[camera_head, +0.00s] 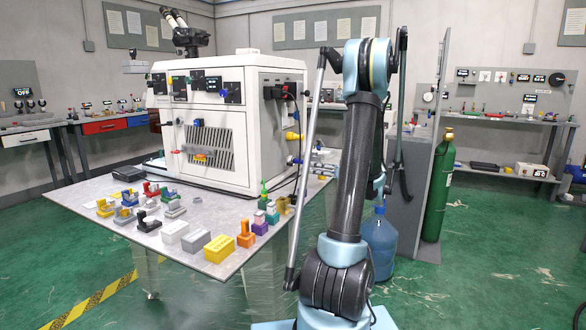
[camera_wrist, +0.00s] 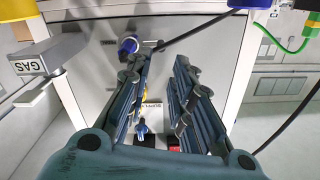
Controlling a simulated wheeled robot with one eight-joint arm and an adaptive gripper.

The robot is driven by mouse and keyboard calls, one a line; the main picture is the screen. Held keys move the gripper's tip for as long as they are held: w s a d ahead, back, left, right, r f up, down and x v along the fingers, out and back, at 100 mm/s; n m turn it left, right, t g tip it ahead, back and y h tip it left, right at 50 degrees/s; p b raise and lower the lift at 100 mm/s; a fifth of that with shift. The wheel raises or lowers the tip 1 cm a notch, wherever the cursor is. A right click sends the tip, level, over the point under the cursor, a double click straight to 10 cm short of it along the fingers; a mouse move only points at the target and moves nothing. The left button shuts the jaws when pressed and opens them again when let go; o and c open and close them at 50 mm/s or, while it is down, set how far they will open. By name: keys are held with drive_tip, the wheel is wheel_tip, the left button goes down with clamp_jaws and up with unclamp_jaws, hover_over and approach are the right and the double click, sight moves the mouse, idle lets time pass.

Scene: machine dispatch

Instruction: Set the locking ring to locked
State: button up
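In the wrist view my gripper (camera_wrist: 158,64) is open, its two teal fingers spread apart with nothing held between them. A blue round collar-like part (camera_wrist: 129,46) with a black cable running right from it is on the machine's light side panel, just beyond the left fingertip. It may be the locking ring; its lock marking cannot be read. A blue part also shows on the machine's right side in the head view (camera_head: 292,160), but I cannot tell whether it is the same one. In the head view my gripper is not clearly visible behind my arm.
The white machine (camera_head: 215,110) stands on a grey table (camera_head: 85,215) holding several small coloured parts. In the wrist view a grey block labelled GAS (camera_wrist: 50,62) is at left, and a green connector (camera_wrist: 297,42) with hose is upper right. A green cylinder (camera_head: 438,190) stands right.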

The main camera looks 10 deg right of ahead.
drive_tip(key=x, duration=1)
drive_tip(key=shift+w+a, duration=0.1)
drive_tip(key=shift+a, duration=0.1)
clamp_jaws()
